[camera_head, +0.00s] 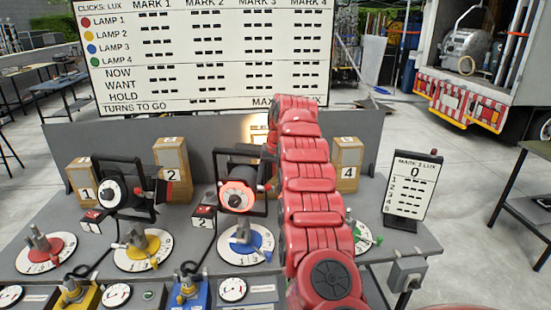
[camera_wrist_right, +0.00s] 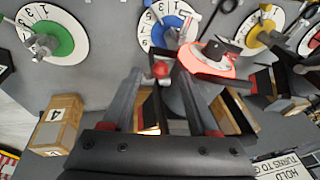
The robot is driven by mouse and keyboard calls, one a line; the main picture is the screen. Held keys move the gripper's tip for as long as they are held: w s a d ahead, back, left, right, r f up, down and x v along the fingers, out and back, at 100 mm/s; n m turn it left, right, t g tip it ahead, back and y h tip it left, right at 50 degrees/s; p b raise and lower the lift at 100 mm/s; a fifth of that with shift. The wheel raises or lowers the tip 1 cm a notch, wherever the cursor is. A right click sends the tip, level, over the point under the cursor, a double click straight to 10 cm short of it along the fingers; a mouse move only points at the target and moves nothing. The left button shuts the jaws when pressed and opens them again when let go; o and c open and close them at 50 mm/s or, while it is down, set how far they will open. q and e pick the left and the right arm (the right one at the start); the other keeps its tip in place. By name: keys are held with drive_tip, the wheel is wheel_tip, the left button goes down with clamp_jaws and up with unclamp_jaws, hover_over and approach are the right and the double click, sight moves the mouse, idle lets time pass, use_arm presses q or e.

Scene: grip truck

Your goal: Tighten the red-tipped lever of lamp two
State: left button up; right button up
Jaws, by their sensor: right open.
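Lamp two (camera_head: 238,195) is a dark lamp with a glowing red-orange face in a black yoke, in the middle of the head view. Its glowing face also shows in the right wrist view (camera_wrist_right: 206,64). The red-tipped lever (camera_wrist_right: 160,69) shows there as a red ball on a dark stem. My right gripper (camera_wrist_right: 157,82) is open, its two dark fingers on either side of the red tip; I cannot tell whether they touch it. In the head view my red right arm hides the lever and most of this gripper. My left gripper is not in view.
Lamp one (camera_head: 117,192) stands to the left. Numbered wooden boxes (camera_head: 172,165) stand behind. Dials with levers, including a blue one (camera_head: 246,243), line the grey table's front. A readout sign (camera_head: 411,188) stands at the right, and a large board (camera_head: 205,55) at the back.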

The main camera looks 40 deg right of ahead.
drive_tip(key=p+v, duration=0.5)
drive_tip(key=v, duration=0.8)
drive_tip(key=shift+r, duration=0.2)
drive_tip(key=shift+s, duration=0.1)
